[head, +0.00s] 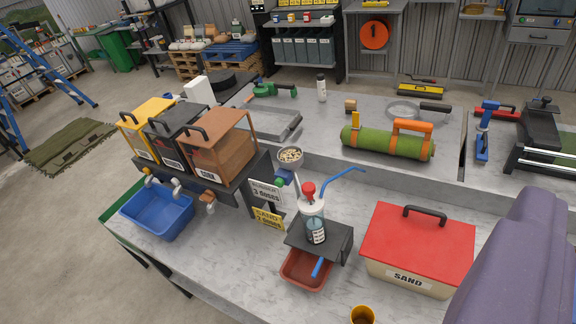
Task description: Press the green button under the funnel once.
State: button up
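A small round funnel (289,155) with pale grainy stuff in it stands at the middle of the head view, just right of the row of bins. A green button (279,182) shows below the funnel, on the left side of a small blue body (285,173). Nothing touches the button. My gripper's fingers are not in view, so their state and place are hidden. A large purple part, likely of my own arm, fills the lower right corner.
Yellow, black and brown bins (223,145) stand left of the funnel above a blue tub (158,211). Dose signs (267,193), a red-capped bottle (312,218) and a red tray (306,269) stand close in front. A red-lidded sand box (418,247) is at right.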

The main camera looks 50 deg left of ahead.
aim_at(280, 182)
jog(key=j+u, duration=0.1)
jog(key=u, duration=0.25)
jog(key=j+u, duration=0.15)
jog(key=u, duration=0.2)
jog(key=j+u, duration=0.1)
jog(key=u, duration=0.25)
